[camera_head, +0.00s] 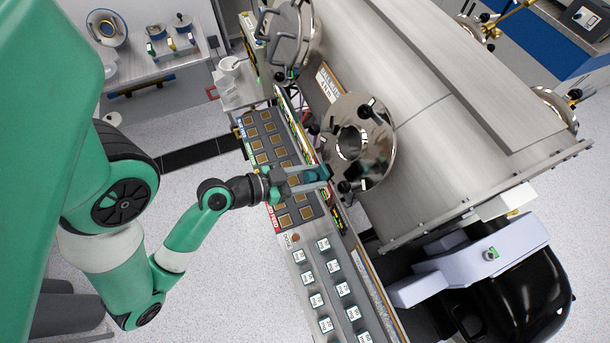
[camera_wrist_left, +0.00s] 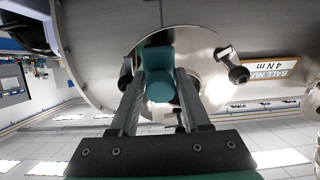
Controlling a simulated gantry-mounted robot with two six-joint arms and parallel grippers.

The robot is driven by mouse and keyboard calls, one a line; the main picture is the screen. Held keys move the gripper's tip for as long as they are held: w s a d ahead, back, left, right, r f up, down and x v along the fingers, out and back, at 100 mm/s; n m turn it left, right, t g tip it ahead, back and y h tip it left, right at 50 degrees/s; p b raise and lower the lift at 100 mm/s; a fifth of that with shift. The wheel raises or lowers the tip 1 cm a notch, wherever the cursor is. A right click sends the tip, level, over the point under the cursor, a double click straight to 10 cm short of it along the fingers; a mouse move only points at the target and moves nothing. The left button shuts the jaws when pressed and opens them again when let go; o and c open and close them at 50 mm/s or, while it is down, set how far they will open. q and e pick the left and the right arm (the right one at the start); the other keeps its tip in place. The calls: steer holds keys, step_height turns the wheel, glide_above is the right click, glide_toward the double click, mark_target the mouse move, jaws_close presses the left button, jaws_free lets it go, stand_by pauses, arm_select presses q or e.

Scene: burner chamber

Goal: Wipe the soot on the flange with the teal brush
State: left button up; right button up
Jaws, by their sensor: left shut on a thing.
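The flange (camera_head: 378,150) is a shiny round metal disc with a central opening and black-knobbed clamps, on the side of the steel chamber. My left gripper (camera_head: 325,174) is shut on the teal brush (camera_head: 312,175), at the left lower edge of the flange. In the left wrist view the teal brush (camera_wrist_left: 158,86) sits between the two fingers of the left gripper (camera_wrist_left: 160,98), in front of the flange (camera_wrist_left: 212,62). I cannot tell whether the brush touches the flange face. No soot can be made out clearly; the brush and fingers hide part of the disc. My right gripper is not in view.
A control panel (camera_head: 292,219) with several square buttons runs below the flange. The steel chamber (camera_head: 440,110) fills the right, with another round port (camera_head: 290,38) above left. A side table (camera_head: 150,70) holds tools. Black knobs stick out around the flange.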

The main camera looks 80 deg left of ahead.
mark_target(325, 175)
arm_select(q)
steer(key=x, duration=0.3)
steer(key=shift+w+f, duration=0.2)
steer(key=shift+w, duration=0.1)
steer(key=shift+s+a+b, duration=0.25)
steer(key=shift+a+b, duration=0.05)
steer(key=shift+a, duration=0.5)
steer(key=shift+s+a+b, duration=0.2)
steer(key=shift+a+b, duration=0.05)
steer(key=shift+a, duration=0.55)
steer(key=shift+w+f, duration=0.2)
steer(key=shift+w, duration=0.05)
steer(key=shift+w+d+p, duration=0.1)
steer(key=shift+d+p, duration=0.2)
steer(key=shift+d, duration=0.45)
steer(key=shift+w+d+r+p, duration=0.1)
steer(key=shift+w+d+p, duration=0.1)
steer(key=shift+d+p, duration=0.15)
steer(key=shift+w+d, duration=0.1)
steer(key=shift+d, duration=0.3)
